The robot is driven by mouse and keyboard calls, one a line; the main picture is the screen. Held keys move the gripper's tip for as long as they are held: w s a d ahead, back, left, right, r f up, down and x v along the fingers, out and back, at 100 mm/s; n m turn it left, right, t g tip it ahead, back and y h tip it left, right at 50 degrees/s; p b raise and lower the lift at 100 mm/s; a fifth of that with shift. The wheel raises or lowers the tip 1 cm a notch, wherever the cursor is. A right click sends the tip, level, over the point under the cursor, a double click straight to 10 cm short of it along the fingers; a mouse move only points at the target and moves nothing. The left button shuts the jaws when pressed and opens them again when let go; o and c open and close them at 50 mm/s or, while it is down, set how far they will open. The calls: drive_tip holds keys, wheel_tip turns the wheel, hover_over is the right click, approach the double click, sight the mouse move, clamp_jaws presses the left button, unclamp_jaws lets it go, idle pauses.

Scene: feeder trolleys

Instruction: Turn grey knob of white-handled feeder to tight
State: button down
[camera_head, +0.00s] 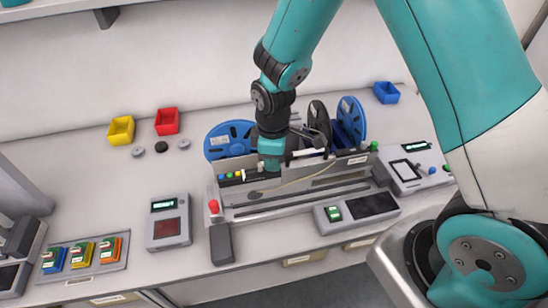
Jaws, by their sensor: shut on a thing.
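My gripper (270,168) points down into the feeder bank (310,203) at the middle of the bench. It is shut at the feeders' upper front edge, where the grey knob seems to be. The jaws and wrist hide the knob, so its setting cannot be read. A pale, white-looking bar (308,152) shows just right of the gripper and may be the white handle. A blue reel (228,140) stands left of my wrist. A dark reel (319,121) and another blue reel (350,120) stand to the right.
A red button (213,206) is at the bank's left end. A grey display box (168,222) and a panel with coloured blocks (82,258) lie left. Yellow (121,130), red (167,121) and blue bins (386,92) stand behind. A control panel (413,171) is right.

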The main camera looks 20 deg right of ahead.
drive_tip(key=c, duration=1)
unclamp_jaws()
wheel_tip(320, 180, up, 18)
drive_tip(key=b, duration=0.2)
drive_tip(key=shift+f+b, duration=0.25)
drive_tip(key=shift+b, duration=0.05)
